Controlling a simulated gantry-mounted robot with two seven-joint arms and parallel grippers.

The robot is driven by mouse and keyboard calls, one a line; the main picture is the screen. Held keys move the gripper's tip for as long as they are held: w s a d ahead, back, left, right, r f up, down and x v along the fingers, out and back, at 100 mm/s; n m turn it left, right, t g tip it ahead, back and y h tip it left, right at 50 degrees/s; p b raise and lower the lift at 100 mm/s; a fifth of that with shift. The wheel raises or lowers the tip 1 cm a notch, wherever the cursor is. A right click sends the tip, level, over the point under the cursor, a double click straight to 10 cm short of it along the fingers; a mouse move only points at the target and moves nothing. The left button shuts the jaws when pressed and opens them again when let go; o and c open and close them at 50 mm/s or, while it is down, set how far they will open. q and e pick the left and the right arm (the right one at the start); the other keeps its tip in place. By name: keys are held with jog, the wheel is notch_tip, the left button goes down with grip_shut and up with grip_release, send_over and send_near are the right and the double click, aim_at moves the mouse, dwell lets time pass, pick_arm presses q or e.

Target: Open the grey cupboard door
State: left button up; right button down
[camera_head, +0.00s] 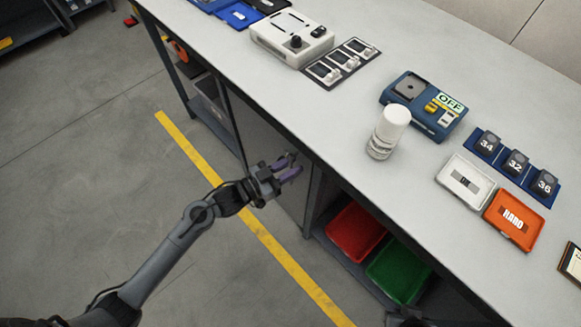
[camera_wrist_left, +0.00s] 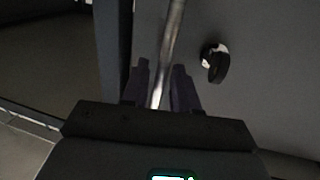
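The grey cupboard door (camera_head: 262,133) is under the near side of the bench and looks closed. In the left wrist view the door (camera_wrist_left: 265,115) is a dark grey panel with a metal bar handle (camera_wrist_left: 172,35). My left gripper (camera_head: 287,168) is in front of the door, its purple fingers apart. In the left wrist view the handle passes between the fingers of the left gripper (camera_wrist_left: 161,88), with a small gap on the left side. Contact is unclear. A dark part at the bottom edge of the head view may belong to my right arm; its fingers cannot be made out.
A black knob (camera_wrist_left: 217,63) sits on the door right of the handle. A red bin (camera_head: 356,232) and a green bin (camera_head: 399,271) sit on the open shelf right of the door. The bench top (camera_head: 330,115) carries several devices. The floor in front is clear.

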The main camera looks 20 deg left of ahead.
pick_arm(q)
jog(key=shift+c, duration=0.4)
grip_shut()
